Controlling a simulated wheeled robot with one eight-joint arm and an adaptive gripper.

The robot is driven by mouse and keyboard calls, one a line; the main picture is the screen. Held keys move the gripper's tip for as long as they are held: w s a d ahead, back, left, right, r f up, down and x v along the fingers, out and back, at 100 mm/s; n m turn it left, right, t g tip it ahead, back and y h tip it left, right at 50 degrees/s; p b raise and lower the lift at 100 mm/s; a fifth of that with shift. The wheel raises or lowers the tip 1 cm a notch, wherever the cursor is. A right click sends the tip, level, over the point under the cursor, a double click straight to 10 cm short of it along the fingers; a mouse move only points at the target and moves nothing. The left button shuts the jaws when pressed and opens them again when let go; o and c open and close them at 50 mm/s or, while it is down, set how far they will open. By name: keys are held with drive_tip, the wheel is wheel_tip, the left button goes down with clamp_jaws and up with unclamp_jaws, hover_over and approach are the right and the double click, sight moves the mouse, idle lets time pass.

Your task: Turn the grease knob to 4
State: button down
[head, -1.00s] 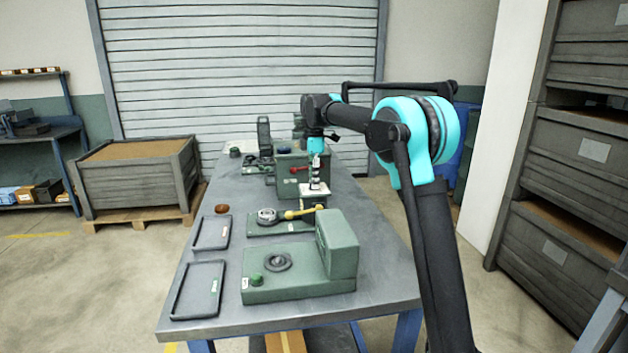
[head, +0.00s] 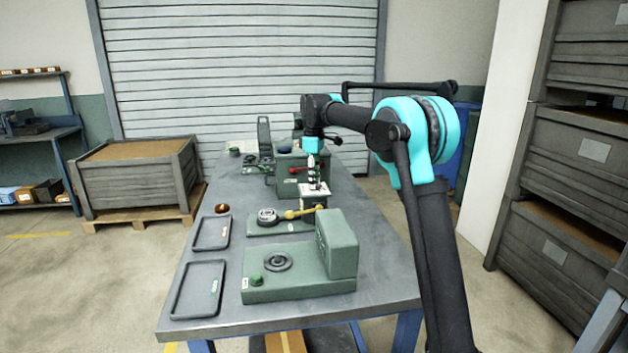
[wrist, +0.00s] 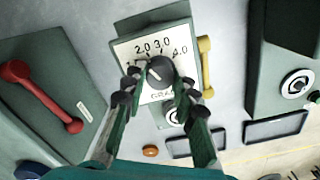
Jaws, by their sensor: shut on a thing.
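The grease knob (wrist: 160,70) is a dark round knob on a white dial plate (wrist: 125,50) with 2.0, 3.0 and 4.0 printed around it. A label below it beginning with "GR" is partly hidden. The knob's small pale mark shows, but I cannot tell exactly which number it points at. My gripper (wrist: 158,82) is shut on the knob, with one finger on each side. In the head view my gripper (head: 313,181) reaches down onto the white-topped dial box (head: 322,189), and the knob is hidden there.
A red-handled green unit (head: 286,185) stands behind the box. A yellow-handled device (head: 300,212) and a green machine (head: 338,245) stand in front. Two shallow trays (head: 174,306) lie at the left table edge, with an orange-brown round piece (head: 222,208) beyond them.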

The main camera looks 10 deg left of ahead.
drive_tip(key=m, duration=0.4)
drive_tip(key=shift+m, duration=0.3)
drive_tip(key=m, duration=0.4)
drive_tip(key=shift+m, duration=0.3)
drive_tip(key=m, duration=0.4)
drive_tip(key=shift+m, duration=2.1)
drive_tip(key=c, duration=1.2)
unclamp_jaws()
drive_tip(key=shift+r, duration=0.1)
wheel_tip(320, 180, up, 12)
drive_tip(key=shift+f, duration=0.1)
